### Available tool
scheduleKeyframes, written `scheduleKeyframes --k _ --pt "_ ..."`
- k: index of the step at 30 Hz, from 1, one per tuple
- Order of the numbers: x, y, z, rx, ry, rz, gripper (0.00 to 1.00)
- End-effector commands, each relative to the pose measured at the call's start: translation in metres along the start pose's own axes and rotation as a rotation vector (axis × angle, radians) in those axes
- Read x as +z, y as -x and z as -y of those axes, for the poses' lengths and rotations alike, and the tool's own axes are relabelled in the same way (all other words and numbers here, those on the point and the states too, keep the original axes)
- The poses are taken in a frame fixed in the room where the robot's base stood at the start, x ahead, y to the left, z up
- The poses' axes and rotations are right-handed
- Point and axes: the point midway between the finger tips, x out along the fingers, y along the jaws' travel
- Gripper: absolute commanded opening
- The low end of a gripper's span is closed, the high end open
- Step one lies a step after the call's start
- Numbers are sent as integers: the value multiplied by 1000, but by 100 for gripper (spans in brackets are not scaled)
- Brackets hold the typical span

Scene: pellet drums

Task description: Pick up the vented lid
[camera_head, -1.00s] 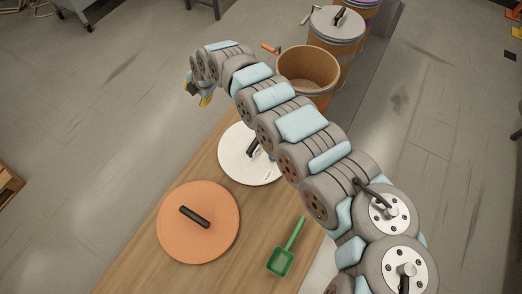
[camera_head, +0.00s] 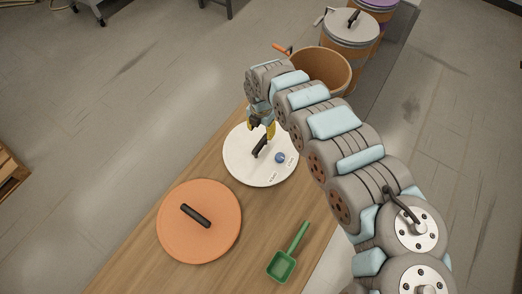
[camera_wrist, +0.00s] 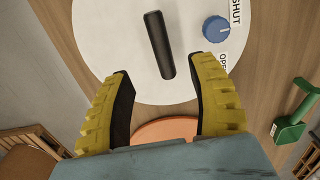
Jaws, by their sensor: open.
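The vented lid is the white round lid (camera_head: 243,168) with a black bar handle (camera_head: 261,147) and a blue knob (camera_head: 280,158), lying flat on the wooden table. In the wrist view the white lid (camera_wrist: 110,45) fills the upper middle, with its black handle (camera_wrist: 159,45) and blue knob (camera_wrist: 216,29) beside the words SHUT and OPEN. My gripper (camera_head: 262,128) is over the lid near the handle. In the wrist view its yellow fingers (camera_wrist: 162,80) are apart and empty, with the handle's near end between and just beyond the tips. Contact is not visible.
An orange lid (camera_head: 199,239) with a black handle lies nearer on the table (camera_head: 150,258). A green scoop (camera_head: 287,257) lies to its right. An open brown drum (camera_head: 322,66) stands behind, and a drum with a grey lid (camera_head: 349,27) farther back.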

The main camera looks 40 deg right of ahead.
Motion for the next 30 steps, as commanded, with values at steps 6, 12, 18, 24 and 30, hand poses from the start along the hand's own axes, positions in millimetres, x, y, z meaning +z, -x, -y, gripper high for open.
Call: scheduleKeyframes --k 6,12,18,24,30 --pt "-1 -29 -1 0 0 -2 59" --pt "-1 -42 0 -1 -1 -1 59" --pt "-1 -48 0 1 -1 -1 59" --pt "-4 -68 0 2 -2 -1 59" --pt "-4 -84 0 3 0 -1 59"
